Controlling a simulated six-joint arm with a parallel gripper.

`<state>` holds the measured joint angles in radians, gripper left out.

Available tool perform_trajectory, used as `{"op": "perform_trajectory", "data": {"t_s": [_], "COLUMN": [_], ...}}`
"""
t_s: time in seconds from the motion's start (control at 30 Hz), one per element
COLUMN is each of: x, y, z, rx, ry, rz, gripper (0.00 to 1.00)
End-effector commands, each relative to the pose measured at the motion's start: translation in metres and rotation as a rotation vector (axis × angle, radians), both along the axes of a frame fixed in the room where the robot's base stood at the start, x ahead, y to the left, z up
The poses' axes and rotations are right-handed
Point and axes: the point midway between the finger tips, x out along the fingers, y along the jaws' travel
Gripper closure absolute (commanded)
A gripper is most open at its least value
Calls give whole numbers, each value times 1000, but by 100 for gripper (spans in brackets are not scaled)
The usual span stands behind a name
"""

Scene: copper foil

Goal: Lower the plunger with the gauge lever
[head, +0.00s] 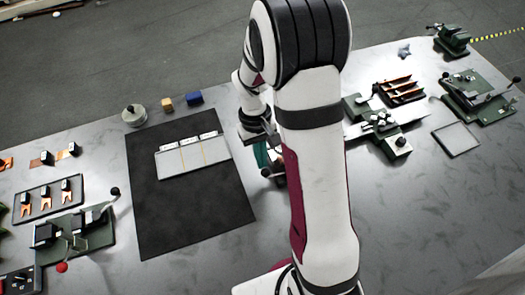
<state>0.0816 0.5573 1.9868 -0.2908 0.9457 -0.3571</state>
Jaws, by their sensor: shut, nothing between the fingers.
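My gripper (258,140) is at the end of my arm, near the middle of the table, right of the dark mat. It is shut and empty; its fingertips are mostly hidden. Just below it, a teal part (262,154) and a black ball knob (266,172) show beside my arm link, which covers most of whatever they belong to. I cannot tell whether the gripper touches the knob. Other levers with black knobs are on a green-based fixture (100,236) at left and a green fixture (480,98) at right. No plunger is clearly recognisable.
A dark mat (150,220) carries a pale panel (190,170). A round metal weight (133,115), an orange block (167,104) and a blue block (195,98) stand behind it. A tray of copper pieces (402,90) and a green-and-metal fixture (390,136) are at right. The front right table is clear.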

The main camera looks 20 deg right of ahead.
Motion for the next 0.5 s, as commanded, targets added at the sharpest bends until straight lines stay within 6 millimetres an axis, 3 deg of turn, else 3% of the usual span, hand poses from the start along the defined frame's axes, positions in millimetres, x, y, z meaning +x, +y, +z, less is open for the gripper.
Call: {"op": "perform_trajectory", "data": {"t_s": [0.5], "x": [-33], "y": [7], "z": [0], "rx": [0], "ry": [1], "rz": [452], "gripper": [100]}}
